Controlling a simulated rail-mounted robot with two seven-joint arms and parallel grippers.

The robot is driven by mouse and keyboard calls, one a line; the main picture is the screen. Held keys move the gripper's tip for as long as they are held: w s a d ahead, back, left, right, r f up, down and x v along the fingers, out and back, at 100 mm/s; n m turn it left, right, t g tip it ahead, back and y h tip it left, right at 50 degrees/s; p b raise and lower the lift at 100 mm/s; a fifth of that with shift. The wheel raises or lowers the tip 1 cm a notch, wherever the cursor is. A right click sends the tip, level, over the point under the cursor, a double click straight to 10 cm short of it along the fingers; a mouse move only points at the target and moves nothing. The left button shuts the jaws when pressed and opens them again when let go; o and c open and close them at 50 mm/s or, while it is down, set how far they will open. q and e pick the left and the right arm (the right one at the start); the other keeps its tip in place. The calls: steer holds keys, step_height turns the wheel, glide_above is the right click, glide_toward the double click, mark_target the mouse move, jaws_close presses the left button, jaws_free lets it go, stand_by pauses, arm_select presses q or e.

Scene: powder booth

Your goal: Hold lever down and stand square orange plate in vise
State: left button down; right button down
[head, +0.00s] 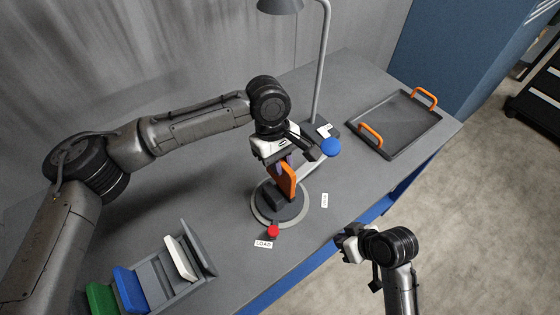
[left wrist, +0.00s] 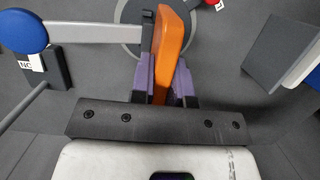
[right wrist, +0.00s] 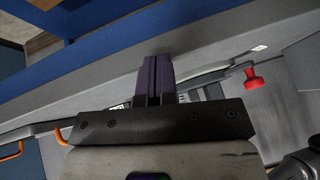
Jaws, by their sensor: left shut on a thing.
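The orange plate (head: 287,181) is upright in my left gripper (head: 284,160), above or at the dark vise (head: 276,205) on its round base. In the left wrist view the plate (left wrist: 174,45) sits between the purple fingers (left wrist: 165,80). I cannot tell whether its lower edge is inside the vise jaws. The lever is a pale arm with a blue knob (head: 330,147), to the right of the left gripper; the knob also shows in the left wrist view (left wrist: 22,32). My right gripper (head: 345,241) is shut and empty near the table's front edge, away from the lever.
A rack (head: 205,262) with white, blue and green plates stands at the front left. A red knob (head: 272,232) is by the LOAD label (head: 264,244). A lamp post (head: 322,70) rises behind the lever. A tray (head: 400,122) with orange handles lies at the right.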

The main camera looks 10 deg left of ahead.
mark_target(333, 146)
steer(key=w+a+r+n+g+y, duration=0.1)
steer(key=w+a+r+n, duration=0.25)
steer(key=w+r, duration=0.75)
steer(key=w+a+r+n+y, duration=0.2)
steer(key=w+r+n, duration=0.2)
steer(key=w+r, duration=0.7)
steer(key=shift+m, duration=0.25)
steer(key=shift+s+d+f, duration=0.1)
steer(key=shift+s+f, duration=0.05)
steer(key=shift+f, duration=1.45)
steer(key=shift+s+d+f, duration=0.1)
steer(key=shift+f, duration=1.5)
steer(key=shift+f, duration=0.1)
steer(key=shift+w+d+f, duration=0.15)
steer(key=shift+f, duration=1.2)
steer(key=shift+w+d+f, duration=0.1)
steer(key=shift+w+f, duration=0.05)
steer(key=shift+f, duration=1.2)
steer(key=shift+w+d+f, duration=0.15)
steer(key=shift+f, duration=1.2)
arm_select(q)
steer(key=shift+f, duration=0.2)
steer(key=shift+f, duration=1.15)
